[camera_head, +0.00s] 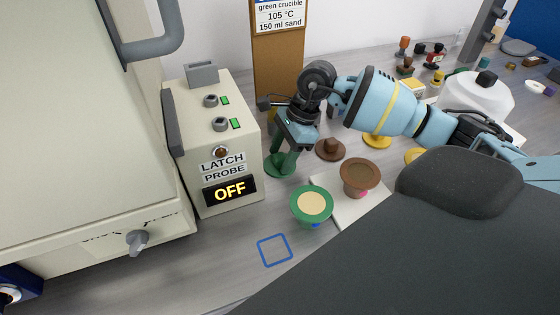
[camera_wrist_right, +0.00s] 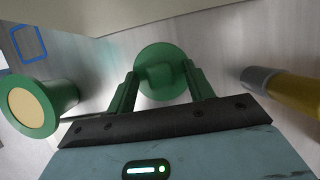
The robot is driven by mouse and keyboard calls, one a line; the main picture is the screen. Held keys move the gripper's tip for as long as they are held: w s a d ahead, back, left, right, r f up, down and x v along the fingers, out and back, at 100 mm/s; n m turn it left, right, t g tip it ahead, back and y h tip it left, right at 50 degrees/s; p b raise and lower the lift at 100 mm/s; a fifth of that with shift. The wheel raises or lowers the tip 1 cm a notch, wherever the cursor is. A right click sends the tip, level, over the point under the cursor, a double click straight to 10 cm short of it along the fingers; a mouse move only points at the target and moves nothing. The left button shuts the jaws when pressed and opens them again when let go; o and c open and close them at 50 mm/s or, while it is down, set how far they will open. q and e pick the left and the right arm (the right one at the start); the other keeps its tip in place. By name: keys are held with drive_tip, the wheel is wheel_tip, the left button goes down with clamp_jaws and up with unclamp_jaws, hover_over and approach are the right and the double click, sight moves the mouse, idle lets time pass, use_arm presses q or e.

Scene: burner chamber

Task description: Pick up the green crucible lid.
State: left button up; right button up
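The green crucible lid (camera_head: 273,169) lies on the table just right of the latch probe box. In the right wrist view the lid (camera_wrist_right: 160,57) is a round green disc with a raised knob in its middle. My right gripper (camera_head: 287,159) points down over it. In the right wrist view the right gripper (camera_wrist_right: 161,80) has its two fingers apart, one on each side of the knob, with a gap showing. The green crucible (camera_head: 312,202), filled with pale sand, stands nearer; it also shows in the right wrist view (camera_wrist_right: 36,106). My left gripper is not in view.
The latch probe box (camera_head: 235,150), reading OFF, stands close left. A brown crucible (camera_head: 360,175) is on a white tile (camera_head: 350,211). A brown lid (camera_head: 330,150) and a yellow lid (camera_head: 377,141) lie to the right. A blue square outline (camera_head: 275,250) marks clear table in front.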

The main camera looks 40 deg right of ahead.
sight(282, 155)
drive_tip(key=c, duration=1)
drive_tip(key=shift+r, duration=0.1)
wheel_tip(282, 155, up, 10)
